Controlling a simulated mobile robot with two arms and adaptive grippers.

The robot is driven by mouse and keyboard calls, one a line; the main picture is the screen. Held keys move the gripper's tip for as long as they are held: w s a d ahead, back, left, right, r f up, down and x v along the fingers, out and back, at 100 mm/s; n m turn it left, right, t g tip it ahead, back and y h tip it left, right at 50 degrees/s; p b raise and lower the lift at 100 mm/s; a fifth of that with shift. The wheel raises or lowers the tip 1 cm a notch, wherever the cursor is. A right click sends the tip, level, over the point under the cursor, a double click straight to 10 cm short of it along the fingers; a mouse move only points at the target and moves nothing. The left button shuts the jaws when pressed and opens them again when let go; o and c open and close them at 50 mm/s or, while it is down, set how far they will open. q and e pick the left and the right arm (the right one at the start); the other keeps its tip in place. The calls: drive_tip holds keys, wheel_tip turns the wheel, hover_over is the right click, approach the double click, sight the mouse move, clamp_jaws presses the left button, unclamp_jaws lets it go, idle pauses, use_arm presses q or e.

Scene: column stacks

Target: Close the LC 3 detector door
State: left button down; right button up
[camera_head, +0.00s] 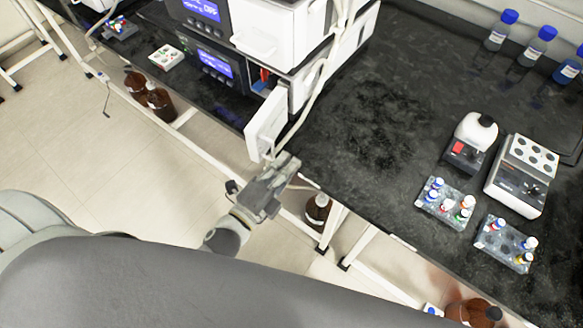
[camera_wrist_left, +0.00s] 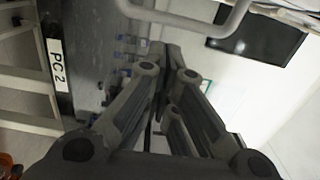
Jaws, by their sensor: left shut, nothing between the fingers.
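A white detector door (camera_head: 265,124) stands swung open at the lower front of the column stack (camera_head: 300,75), in the head view. Red and blue parts show inside the opening beside it. My left gripper (camera_head: 288,163) is shut and empty, just below and right of the door's lower edge. I cannot tell whether it touches the door. In the left wrist view the fingers (camera_wrist_left: 160,62) are together with nothing between them, and the door cannot be made out for certain. My right gripper is in neither view.
The black bench (camera_head: 375,120) is clear right of the stack. Vial racks (camera_head: 446,203), a small mixer (camera_head: 471,140) and blue-capped bottles (camera_head: 500,30) stand farther right. A brown bottle (camera_head: 318,208) stands below the bench near my left gripper.

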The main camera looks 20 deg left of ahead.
use_arm(q)
drive_tip(key=shift+a, duration=0.65)
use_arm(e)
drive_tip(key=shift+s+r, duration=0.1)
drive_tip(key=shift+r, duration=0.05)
use_arm(q)
drive_tip(key=shift+s+a, duration=0.1)
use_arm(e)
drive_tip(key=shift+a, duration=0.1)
